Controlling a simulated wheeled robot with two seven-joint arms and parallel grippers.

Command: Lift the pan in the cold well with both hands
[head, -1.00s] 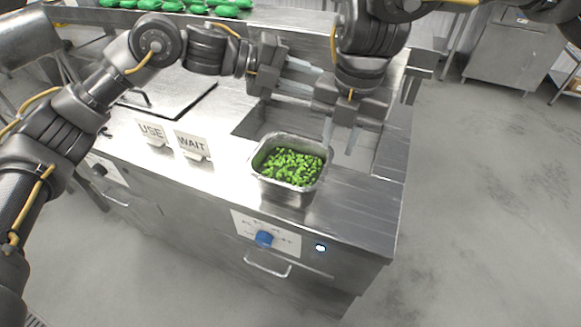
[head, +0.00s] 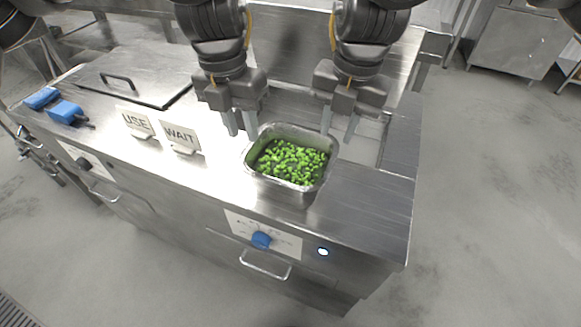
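The steel pan (head: 288,192) with green chopped pieces (head: 291,161) sits at the front part of the cold well (head: 368,146), its rim above the counter. My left gripper (head: 242,124) points down at the pan's back left corner, its fingers apart. My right gripper (head: 339,126) points down at the back right corner, also with a gap between its fingers. Whether the inner fingers touch the rim or hang inside it I cannot tell. Part of the well behind the pan is hidden by the grippers.
The USE sign (head: 137,121) and WAIT sign (head: 181,136) stand left of the pan. The right counter strip is clear.

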